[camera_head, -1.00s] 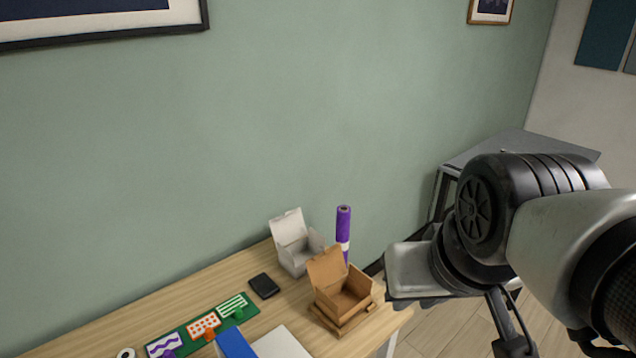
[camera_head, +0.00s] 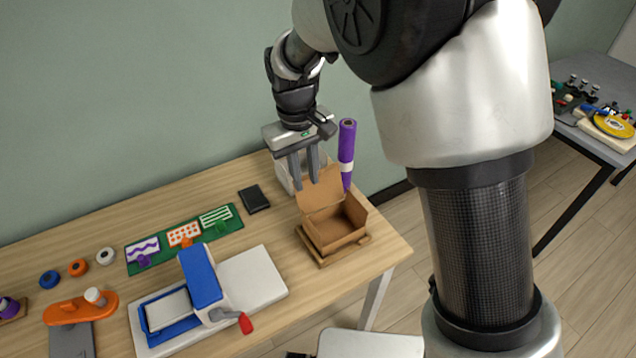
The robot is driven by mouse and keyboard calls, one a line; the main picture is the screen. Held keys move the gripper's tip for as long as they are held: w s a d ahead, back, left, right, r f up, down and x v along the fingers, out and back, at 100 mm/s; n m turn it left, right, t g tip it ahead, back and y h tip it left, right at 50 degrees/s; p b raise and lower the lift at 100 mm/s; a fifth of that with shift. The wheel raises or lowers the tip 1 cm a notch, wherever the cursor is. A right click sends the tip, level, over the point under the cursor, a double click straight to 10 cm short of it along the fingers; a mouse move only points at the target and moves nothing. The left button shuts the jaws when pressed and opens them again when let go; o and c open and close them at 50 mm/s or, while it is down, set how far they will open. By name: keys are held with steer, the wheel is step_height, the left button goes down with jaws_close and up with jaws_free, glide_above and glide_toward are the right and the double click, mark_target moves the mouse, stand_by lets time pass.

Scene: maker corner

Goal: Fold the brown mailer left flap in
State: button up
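The brown mailer (camera_head: 340,238) is an open cardboard box on a wooden stand (camera_head: 322,256) near the right end of the table. Its large lid (camera_head: 320,195) stands up at the back left. The side flaps are too small to tell apart. My gripper (camera_head: 305,184) points down just behind and above the lid's upper edge. Its two fingers are apart with a gap between them, and no object shows between them. I cannot tell whether a finger touches the lid.
A white box (camera_head: 283,174) stands behind my gripper, mostly hidden. A purple roll (camera_head: 347,150) stands upright just right of it. A black wallet-like item (camera_head: 254,198), a green mat (camera_head: 165,245) with cards, and a blue and white press (camera_head: 200,290) lie to the left.

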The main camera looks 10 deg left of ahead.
mark_target(311, 227)
steer(key=f, duration=1.7)
steer(key=shift+w+d+f, duration=0.25)
steer(key=shift+w+d, duration=0.1)
steer(key=shift+d, duration=0.05)
jaws_close()
